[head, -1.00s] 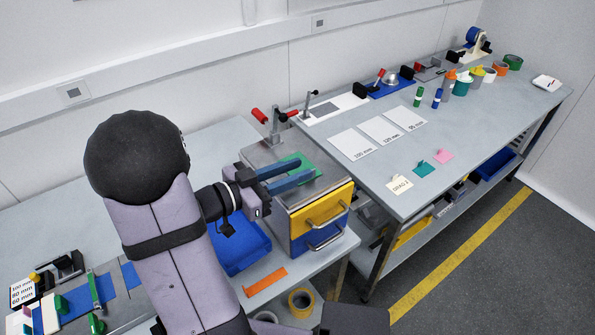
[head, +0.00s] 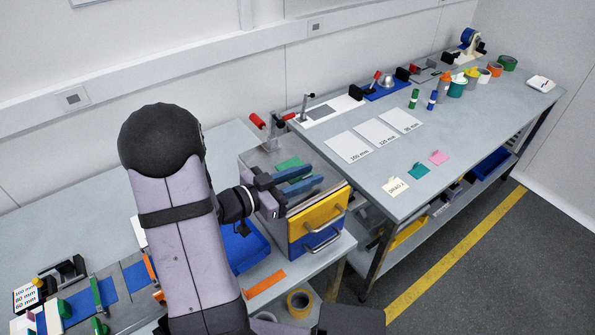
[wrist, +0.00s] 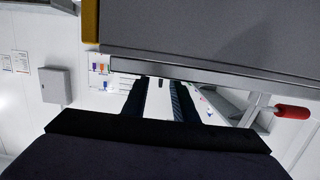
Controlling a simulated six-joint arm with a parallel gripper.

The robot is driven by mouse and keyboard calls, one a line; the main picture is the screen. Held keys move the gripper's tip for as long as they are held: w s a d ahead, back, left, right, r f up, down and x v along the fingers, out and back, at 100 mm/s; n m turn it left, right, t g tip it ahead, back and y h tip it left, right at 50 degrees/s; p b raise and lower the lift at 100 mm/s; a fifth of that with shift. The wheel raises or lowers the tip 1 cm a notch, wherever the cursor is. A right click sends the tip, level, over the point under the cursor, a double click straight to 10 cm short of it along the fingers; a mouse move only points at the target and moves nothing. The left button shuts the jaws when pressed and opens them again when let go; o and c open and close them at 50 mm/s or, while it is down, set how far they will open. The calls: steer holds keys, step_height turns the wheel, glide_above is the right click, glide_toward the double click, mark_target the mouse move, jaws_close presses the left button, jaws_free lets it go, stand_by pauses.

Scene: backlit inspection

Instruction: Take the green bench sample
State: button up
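A flat green piece (head: 289,163) lies on the grey top of the drawer cabinet (head: 262,154) in the head view, partly hidden by my gripper. A small teal-green sample (head: 419,171) lies on the right bench, between a cream note and a pink piece. I cannot tell which one is the green bench sample. My gripper (head: 312,176) is open, its two blue fingers apart and empty, near the cabinet top. The gap between the dark fingers also shows in the wrist view (wrist: 159,98). Neither green piece shows in the wrist view.
The cabinet has a yellow drawer (head: 318,212) and a blue drawer below. A red-handled clamp (head: 270,130) stands behind it. A blue tray (head: 243,246) lies left of the cabinet. White sheets (head: 375,133) lie on the right bench.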

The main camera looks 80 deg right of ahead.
mark_target(320, 171)
steer(key=shift+p+x, duration=0.9)
steer(key=shift+x, duration=1.35)
jaws_close()
